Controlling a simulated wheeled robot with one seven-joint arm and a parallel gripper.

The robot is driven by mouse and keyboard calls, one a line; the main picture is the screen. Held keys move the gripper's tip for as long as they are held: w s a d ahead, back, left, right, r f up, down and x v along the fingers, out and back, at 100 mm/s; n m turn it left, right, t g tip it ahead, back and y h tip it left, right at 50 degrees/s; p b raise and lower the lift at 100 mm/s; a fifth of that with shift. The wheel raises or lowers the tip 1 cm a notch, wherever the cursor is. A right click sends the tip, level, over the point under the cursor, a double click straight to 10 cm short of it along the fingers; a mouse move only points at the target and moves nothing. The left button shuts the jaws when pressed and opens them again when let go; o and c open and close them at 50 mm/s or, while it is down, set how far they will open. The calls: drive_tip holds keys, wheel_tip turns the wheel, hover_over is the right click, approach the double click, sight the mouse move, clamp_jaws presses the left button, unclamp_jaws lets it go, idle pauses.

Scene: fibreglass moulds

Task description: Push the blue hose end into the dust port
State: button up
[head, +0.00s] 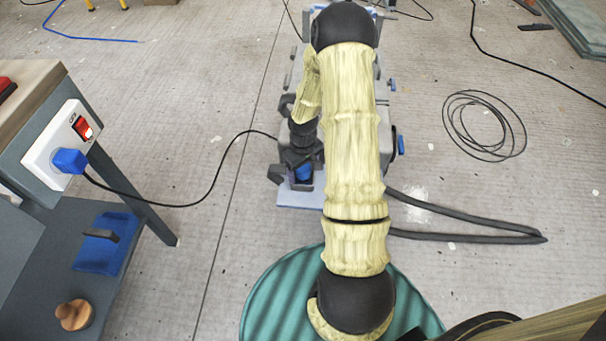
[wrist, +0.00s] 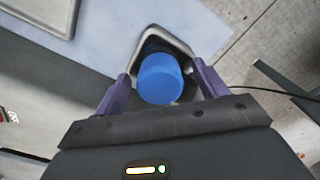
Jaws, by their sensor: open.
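A blue cylindrical hose end (wrist: 160,79) sits between my gripper's two purple fingers in the wrist view. My gripper (wrist: 160,72) is open, with a finger on each side of it; I cannot tell whether either finger touches it. Behind the blue end is a dark recess with a pale grey rim (wrist: 183,45). I cannot tell whether this is the dust port or how deep the blue end sits. In the head view my gripper (head: 303,160) points down at the near side of a grey machine (head: 309,197), with a bit of blue (head: 303,173) below it. My arm hides much of the machine.
A dark grey hose (head: 470,217) loops across the floor at right. A black cable runs from a blue plug (head: 69,160) in a switched socket box (head: 58,145) towards the machine. A teal round surface (head: 275,300) is in front. A coiled cable (head: 484,125) lies at right.

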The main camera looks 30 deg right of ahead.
drive_tip(key=c, duration=1)
wheel_tip(320, 180, up, 10)
drive_tip(key=p, duration=0.4)
drive_tip(key=shift+w+a+r+p, duration=0.1)
drive_tip(key=shift+a+r+p, duration=0.3)
drive_tip(key=shift+p, duration=0.4)
drive_tip(key=s+a+r+m+p, duration=0.1)
drive_tip(key=a+r+p, duration=0.2)
drive_tip(key=p, duration=1.2)
drive_tip(key=s+a+r+m+p, duration=0.1)
drive_tip(key=a+r+p, duration=0.3)
drive_tip(key=a+p, duration=0.5)
drive_tip(key=p, duration=0.7)
drive_tip(key=shift+s+a+r, duration=0.25)
drive_tip(key=shift+a+r, duration=0.05)
drive_tip(key=shift+a, duration=0.05)
